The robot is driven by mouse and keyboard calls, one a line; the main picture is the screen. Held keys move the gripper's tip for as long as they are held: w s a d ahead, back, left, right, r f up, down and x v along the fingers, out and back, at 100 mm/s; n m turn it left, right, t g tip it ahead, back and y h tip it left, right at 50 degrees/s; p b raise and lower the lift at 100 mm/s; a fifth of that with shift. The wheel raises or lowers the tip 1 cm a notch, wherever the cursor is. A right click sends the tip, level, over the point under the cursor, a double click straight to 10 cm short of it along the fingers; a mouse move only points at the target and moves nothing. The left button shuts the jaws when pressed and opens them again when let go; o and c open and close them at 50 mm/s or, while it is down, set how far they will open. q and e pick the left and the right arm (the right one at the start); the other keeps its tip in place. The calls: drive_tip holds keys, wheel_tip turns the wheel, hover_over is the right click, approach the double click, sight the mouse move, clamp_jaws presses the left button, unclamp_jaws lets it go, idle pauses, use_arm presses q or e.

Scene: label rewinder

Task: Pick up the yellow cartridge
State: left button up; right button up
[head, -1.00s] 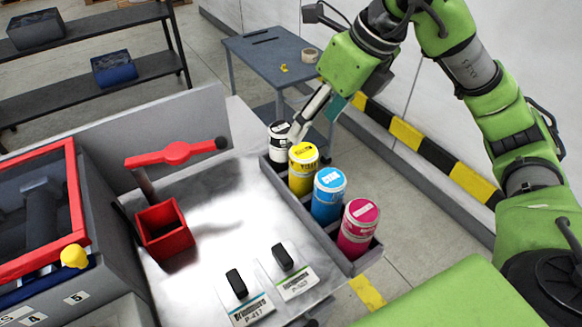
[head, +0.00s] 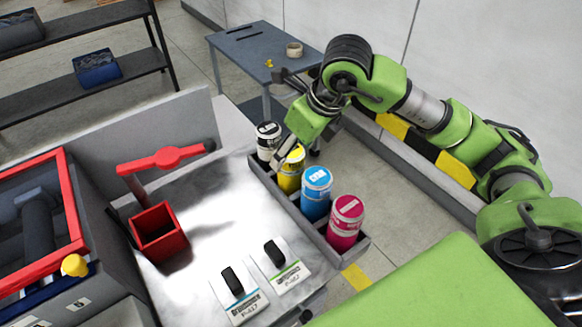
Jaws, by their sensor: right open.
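The yellow cartridge (head: 290,172) stands upright in a dark rack at the right edge of the metal worktop, between the black-and-white cartridge and the blue one. My right gripper (head: 280,155) is at the yellow cartridge's top, reaching down from the upper right. Its fingers partly cover the cartridge's lid. The gripper is open, and I cannot tell whether a finger touches the cartridge. My left gripper is not in view.
The black-and-white cartridge (head: 268,138), blue cartridge (head: 315,195) and magenta cartridge (head: 345,222) share the rack (head: 318,238). A red open box (head: 158,234) and a red lever (head: 165,158) stand to the left. A grey side table (head: 240,60) is behind.

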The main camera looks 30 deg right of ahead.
drive_tip(key=shift+x, duration=1.35)
drive_tip(key=c, duration=1.6)
drive_tip(key=shift+r, duration=0.1)
clamp_jaws()
